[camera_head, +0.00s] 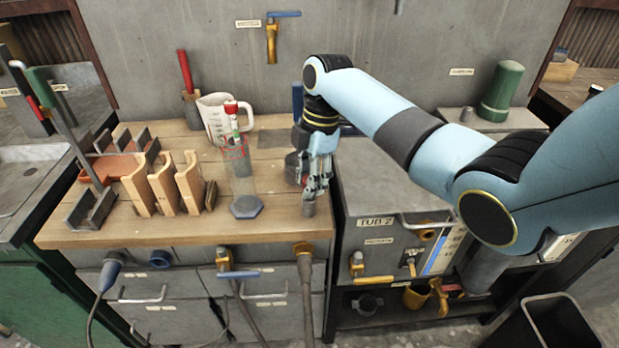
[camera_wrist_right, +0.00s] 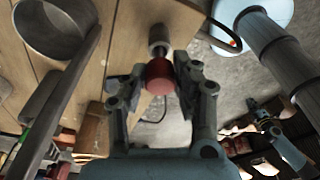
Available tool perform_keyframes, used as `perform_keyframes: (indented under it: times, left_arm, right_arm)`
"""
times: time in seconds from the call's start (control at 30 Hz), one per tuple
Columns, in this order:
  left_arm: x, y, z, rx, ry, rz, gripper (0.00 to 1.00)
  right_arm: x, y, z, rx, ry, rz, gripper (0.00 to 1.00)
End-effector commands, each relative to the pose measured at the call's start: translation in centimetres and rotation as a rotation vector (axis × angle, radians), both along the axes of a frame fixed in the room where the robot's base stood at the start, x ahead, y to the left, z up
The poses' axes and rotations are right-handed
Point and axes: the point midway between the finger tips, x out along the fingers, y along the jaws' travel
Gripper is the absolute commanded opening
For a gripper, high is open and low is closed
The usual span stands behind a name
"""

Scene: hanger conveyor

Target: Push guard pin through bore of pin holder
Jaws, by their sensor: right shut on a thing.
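My right gripper (camera_head: 314,190) points down over the front right corner of the wooden bench top. In the right wrist view its fingers (camera_wrist_right: 157,82) are closed around a red rounded head, which I take to be the guard pin (camera_wrist_right: 159,74). A small grey cylinder, probably the pin holder (camera_wrist_right: 158,38), lies just beyond the red head. It also shows in the head view as a grey stub (camera_head: 308,208) below the fingertips at the bench edge. Whether the pin is inside the bore cannot be told. My left gripper is out of view.
The bench top (camera_head: 285,222) bears a clear cylinder (camera_head: 242,185) on a grey hexagonal base, a measuring jug (camera_head: 213,120), wooden upright racks (camera_head: 163,185) and a dark metal ring (camera_head: 292,168). The TUB 2 cabinet (camera_head: 385,225) stands to the right.

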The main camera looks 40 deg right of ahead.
Motion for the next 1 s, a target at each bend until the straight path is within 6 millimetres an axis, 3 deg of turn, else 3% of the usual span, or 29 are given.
perform_keyframes:
  times: [1.0]
  left_arm:
    - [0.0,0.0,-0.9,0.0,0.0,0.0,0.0]
  right_arm:
    - [0.0,0.0,-1.6,0.0,-0.001,0.0,0.0]
